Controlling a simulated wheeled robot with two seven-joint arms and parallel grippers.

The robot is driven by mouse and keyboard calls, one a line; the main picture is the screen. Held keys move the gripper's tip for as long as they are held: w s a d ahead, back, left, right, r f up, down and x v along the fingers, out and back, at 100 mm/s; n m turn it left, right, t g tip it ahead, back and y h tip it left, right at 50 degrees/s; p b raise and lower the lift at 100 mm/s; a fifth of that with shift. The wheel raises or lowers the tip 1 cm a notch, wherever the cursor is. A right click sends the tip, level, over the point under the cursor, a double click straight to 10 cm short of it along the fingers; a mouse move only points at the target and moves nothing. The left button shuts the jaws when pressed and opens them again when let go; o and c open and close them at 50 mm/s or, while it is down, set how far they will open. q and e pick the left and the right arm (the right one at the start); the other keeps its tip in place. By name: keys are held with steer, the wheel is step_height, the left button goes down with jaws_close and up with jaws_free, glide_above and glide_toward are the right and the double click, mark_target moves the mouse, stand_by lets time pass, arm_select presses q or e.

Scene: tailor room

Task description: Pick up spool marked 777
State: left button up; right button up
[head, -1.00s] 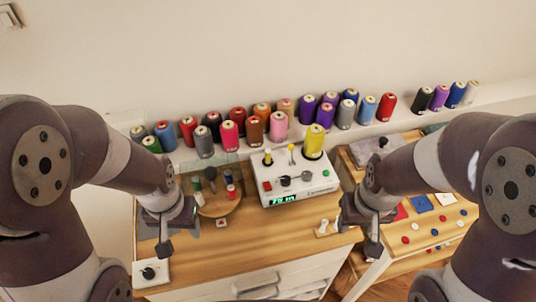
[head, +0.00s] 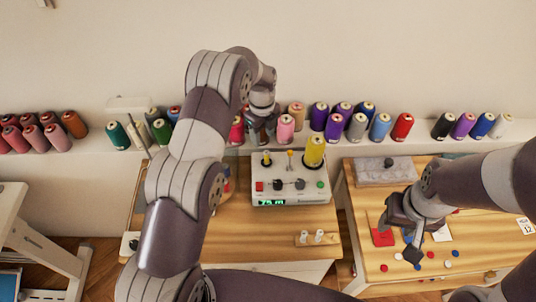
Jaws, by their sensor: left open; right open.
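A long row of thread spools stands on the white shelf (head: 90,160) along the wall. Their labels are too small to read, so I cannot tell which is marked 777. My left gripper (head: 262,138) is open, pointing down among the spools at mid-shelf. The pink spool (head: 285,129) is just right of it and a crimson spool (head: 237,133) just left. Spools behind the gripper and my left arm are partly hidden; I cannot tell whether the fingers touch or surround one. My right gripper (head: 408,248) is open over the right-hand table (head: 385,272), low near a red square.
A winding machine (head: 290,188) with a yellow spool (head: 314,152) stands on the middle table (head: 235,250). A small wooden holder with white pieces (head: 316,239) is in front. Several buttons and cloth squares (head: 382,237) lie on the right-hand table.

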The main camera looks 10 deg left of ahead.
arm_select(q)
steer(key=p, duration=0.1)
glide_above(266, 153)
step_height(266, 153, down, 4)
steer(key=shift+w+f, duration=0.1)
steer(key=f+p, duration=0.1)
steer(key=f, duration=0.1)
steer(key=f+p, duration=0.1)
steer(key=f, duration=0.1)
steer(key=shift+s+d+p, duration=0.1)
steer(key=shift+s+p, duration=0.25)
steer(key=shift+s, duration=0.05)
steer(key=shift+f, duration=0.45)
steer(key=shift+w+d+f, duration=0.1)
steer(key=shift+w+f, duration=0.05)
jaws_close()
arm_select(e)
steer(key=r, duration=0.4)
steer(key=shift+w+d, duration=0.2)
steer(key=shift+d, duration=0.05)
